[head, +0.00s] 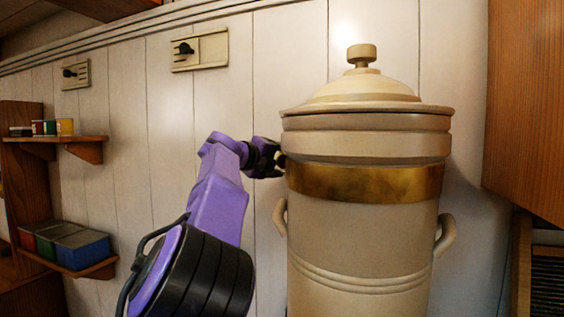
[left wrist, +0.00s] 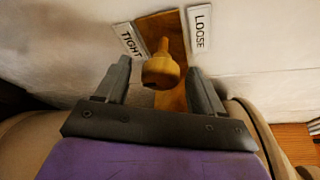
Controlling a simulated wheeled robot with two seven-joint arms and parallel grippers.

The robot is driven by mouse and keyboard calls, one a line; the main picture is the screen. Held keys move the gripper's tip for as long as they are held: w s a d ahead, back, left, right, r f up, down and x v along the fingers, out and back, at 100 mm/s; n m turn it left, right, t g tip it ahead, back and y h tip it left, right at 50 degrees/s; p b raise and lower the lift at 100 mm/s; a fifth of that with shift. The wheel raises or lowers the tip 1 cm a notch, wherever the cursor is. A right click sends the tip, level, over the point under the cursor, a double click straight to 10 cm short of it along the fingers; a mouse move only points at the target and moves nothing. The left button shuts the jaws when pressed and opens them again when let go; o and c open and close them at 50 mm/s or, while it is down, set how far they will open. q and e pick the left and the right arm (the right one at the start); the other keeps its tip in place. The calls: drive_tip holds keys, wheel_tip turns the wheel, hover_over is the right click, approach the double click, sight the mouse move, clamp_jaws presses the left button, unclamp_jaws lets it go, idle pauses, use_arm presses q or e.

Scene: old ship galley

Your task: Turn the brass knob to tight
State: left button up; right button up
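The brass knob (left wrist: 163,70) is on a wooden or brass-coloured plate (left wrist: 172,98) on the pale wall, seen in the left wrist view. Its narrow pointer end points up between the label TIGHT (left wrist: 131,42) on the left and the label LOOSE (left wrist: 200,17) on the right. My left gripper (left wrist: 161,82) is open, with one finger on each side of the knob and visible gaps between. In the head view my left gripper (head: 279,160) reaches the left edge of the large crock, and the knob is hidden there. My right gripper is not in view.
The large lidded stoneware crock (head: 360,235) with a brass band stands close to my left gripper. Two wall plates with black knobs (head: 199,50) are at upper left. Shelves with small tins (head: 65,127) and coloured boxes (head: 82,250) are at far left. A wooden cabinet (head: 527,110) is at right.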

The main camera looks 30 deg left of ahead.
use_arm(q)
drive_tip(key=shift+s, duration=0.15)
drive_tip(key=b+v, duration=0.2)
drive_tip(key=v, duration=0.1)
drive_tip(key=b+v, duration=0.1)
drive_tip(key=shift+s+a+f+b, duration=0.1)
drive_tip(key=shift+s+f+b, duration=0.15)
drive_tip(key=shift+s+b, duration=0.1)
drive_tip(key=b, duration=0.2)
approach(281, 163)
drive_tip(key=shift+s+a+r, duration=0.1)
drive_tip(key=shift+s+r, duration=0.2)
drive_tip(key=shift+s, duration=0.2)
